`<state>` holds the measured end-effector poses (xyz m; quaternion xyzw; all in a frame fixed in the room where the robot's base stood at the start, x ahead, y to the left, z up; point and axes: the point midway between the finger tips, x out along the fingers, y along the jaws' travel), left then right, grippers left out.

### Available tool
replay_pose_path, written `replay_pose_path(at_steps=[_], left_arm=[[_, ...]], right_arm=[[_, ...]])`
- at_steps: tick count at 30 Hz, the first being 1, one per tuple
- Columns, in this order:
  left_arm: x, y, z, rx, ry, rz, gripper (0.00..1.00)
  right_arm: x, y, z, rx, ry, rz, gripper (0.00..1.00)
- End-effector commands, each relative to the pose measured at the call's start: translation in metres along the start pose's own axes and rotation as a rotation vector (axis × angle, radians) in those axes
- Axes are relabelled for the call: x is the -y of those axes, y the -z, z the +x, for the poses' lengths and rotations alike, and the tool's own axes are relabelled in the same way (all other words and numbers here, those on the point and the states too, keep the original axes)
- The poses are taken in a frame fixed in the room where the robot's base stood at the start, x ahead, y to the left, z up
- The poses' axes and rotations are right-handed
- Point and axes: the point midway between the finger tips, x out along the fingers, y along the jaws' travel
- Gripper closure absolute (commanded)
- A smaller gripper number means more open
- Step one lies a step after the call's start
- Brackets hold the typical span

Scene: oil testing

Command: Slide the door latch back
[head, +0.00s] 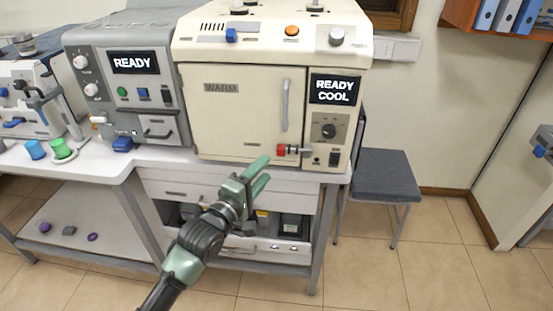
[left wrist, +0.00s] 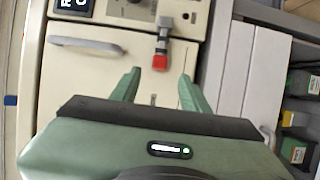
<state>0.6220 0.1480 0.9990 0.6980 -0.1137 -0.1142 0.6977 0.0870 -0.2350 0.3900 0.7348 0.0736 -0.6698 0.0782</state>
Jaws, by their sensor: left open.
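The door latch (head: 282,149) has a red knob on a metal bolt and sits low on the front of the cream oven (head: 240,120), at the door's lower right edge. The oven door is shut. My left gripper (head: 262,172) is open and empty, in front of the oven, just below and left of the latch in the head view. In the left wrist view, the red knob (left wrist: 160,62) lies ahead of the gap between the two green fingers (left wrist: 160,86), apart from them. My right gripper is not in view.
The oven has a vertical door handle (head: 285,105) and a dial (head: 329,131). A grey device (head: 150,85) stands left of it on the white bench (head: 100,165). A stool (head: 385,175) stands to the right. The floor in front is clear.

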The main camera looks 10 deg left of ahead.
Motion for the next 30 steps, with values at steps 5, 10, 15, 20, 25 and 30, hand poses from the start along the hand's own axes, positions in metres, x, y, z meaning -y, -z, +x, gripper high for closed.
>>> replay_pose_path(at_steps=[5, 10, 15, 20, 25, 30], left_arm=[[-0.004, 0.0, 0.023, 0.0, -0.003, -0.002, 0.55], [-0.004, 0.0, 0.051, 0.0, -0.003, -0.001, 0.55], [-0.002, 0.0, 0.069, 0.0, -0.003, -0.001, 0.55], [-0.001, 0.0, 0.076, 0.0, -0.001, -0.001, 0.55], [-0.001, 0.0, 0.076, 0.0, -0.001, -0.001, 0.55], [-0.001, 0.0, 0.076, 0.0, -0.001, 0.0, 0.88]], right_arm=[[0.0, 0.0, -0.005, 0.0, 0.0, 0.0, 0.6], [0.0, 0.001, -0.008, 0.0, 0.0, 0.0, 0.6], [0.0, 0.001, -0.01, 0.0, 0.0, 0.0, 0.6], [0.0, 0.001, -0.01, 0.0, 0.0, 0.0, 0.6], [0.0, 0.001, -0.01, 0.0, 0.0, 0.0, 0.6], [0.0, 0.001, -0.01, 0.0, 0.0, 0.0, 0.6]])
